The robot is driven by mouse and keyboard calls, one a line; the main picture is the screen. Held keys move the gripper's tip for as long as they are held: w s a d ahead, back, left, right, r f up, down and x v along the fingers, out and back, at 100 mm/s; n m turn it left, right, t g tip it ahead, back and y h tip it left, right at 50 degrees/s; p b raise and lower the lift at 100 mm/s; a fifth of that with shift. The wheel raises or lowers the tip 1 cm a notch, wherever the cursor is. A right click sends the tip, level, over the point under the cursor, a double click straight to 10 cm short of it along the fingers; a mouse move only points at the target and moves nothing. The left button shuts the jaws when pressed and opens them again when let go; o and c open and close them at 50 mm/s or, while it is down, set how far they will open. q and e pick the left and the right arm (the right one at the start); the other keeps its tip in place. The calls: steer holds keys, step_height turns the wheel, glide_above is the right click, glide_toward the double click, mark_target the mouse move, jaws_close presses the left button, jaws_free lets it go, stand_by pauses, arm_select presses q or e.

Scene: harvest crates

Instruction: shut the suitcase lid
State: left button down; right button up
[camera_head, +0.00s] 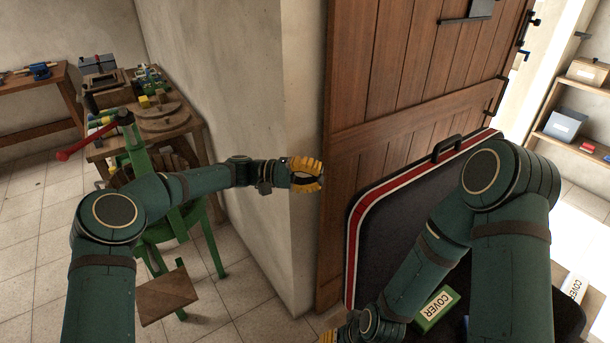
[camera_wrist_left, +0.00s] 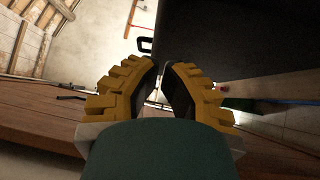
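The suitcase lid (camera_head: 349,255) stands open and upright in front of the wooden door, with a dark inside, a red and white rim and a black handle (camera_head: 446,148) on its top edge. My left gripper (camera_head: 320,178) is left of the lid, apart from it, near the wall corner. Its yellow fingers come together at the tips with nothing between them. The left wrist view shows the fingertips (camera_wrist_left: 164,68) with the dark lid (camera_wrist_left: 235,45) beyond. Of my right gripper only a yellow bit (camera_head: 328,337) shows at the bottom edge; my right arm hides much of the suitcase.
A green box marked COVER (camera_head: 436,310) lies low in front of the lid, beside my right arm. A wooden door (camera_head: 390,80) stands close behind.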

mark_target(363, 186)
arm_select(q)
steer(key=s+d, duration=0.1)
steer(key=d, duration=0.1)
steer(key=s+d, duration=0.2)
steer(key=d, duration=0.1)
steer(key=shift+s+d+r, duration=0.15)
steer(key=shift+d+r, duration=0.2)
steer(key=shift+s+d, duration=0.35)
steer(key=shift+s, duration=0.2)
